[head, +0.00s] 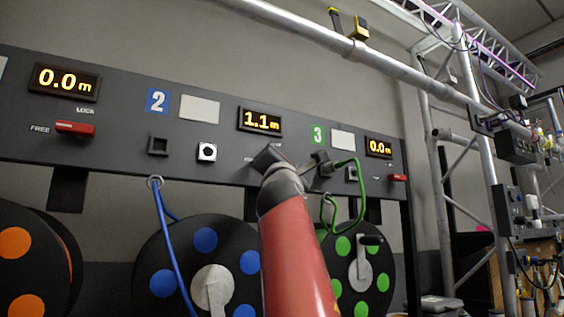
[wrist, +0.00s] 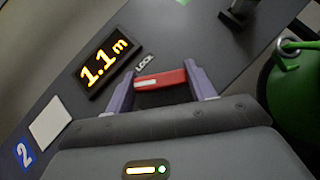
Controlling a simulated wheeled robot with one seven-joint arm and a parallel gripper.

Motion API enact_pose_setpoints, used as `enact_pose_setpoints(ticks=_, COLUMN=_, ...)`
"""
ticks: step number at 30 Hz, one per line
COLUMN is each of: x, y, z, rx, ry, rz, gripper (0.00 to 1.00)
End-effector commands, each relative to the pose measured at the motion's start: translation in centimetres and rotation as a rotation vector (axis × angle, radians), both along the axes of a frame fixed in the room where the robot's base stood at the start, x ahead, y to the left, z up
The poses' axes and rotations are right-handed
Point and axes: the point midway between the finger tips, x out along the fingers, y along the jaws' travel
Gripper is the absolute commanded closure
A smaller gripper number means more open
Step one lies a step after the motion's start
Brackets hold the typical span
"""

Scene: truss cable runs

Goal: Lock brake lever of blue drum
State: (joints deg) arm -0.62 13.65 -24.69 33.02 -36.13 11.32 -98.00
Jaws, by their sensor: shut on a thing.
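The blue drum (head: 206,239), black with blue spots, hangs below the panel mark 2 in the head view. Its display (head: 261,121) reads 1.1 m. Its red brake lever (wrist: 160,79) shows in the wrist view, just below the LOCK label (wrist: 145,62). My gripper (wrist: 161,82) has its two purple fingers at the two ends of the lever and is shut on it. In the head view my red arm and wrist cover the lever and most of the FREE and LOCK labels around it.
A blue cable (head: 170,240) runs from a ring down over the blue drum. The green drum (head: 343,246) and its looped green cable (head: 358,190) are close to the right of my wrist. Another red lever (head: 75,128) is at left, and a metal truss (head: 490,160) stands at right.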

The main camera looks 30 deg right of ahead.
Motion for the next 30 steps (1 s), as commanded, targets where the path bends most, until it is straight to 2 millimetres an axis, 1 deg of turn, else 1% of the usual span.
enact_pose_setpoints(ticks=10, x=0.09, y=0.14, z=0.75, rx=0.326, ry=0.012, rz=0.004, gripper=0.68)
enact_pose_setpoints(ticks=18, x=0.13, y=0.0, z=0.72, rx=0.541, ry=0.019, rz=0.001, gripper=0.68)
enact_pose_setpoints(ticks=24, x=0.09, y=-0.1, z=0.58, rx=0.645, ry=0.022, rz=0.0, gripper=0.68)
enact_pose_setpoints(ticks=30, x=0.07, y=-0.12, z=0.46, rx=0.699, ry=0.023, rz=0.001, gripper=0.68)
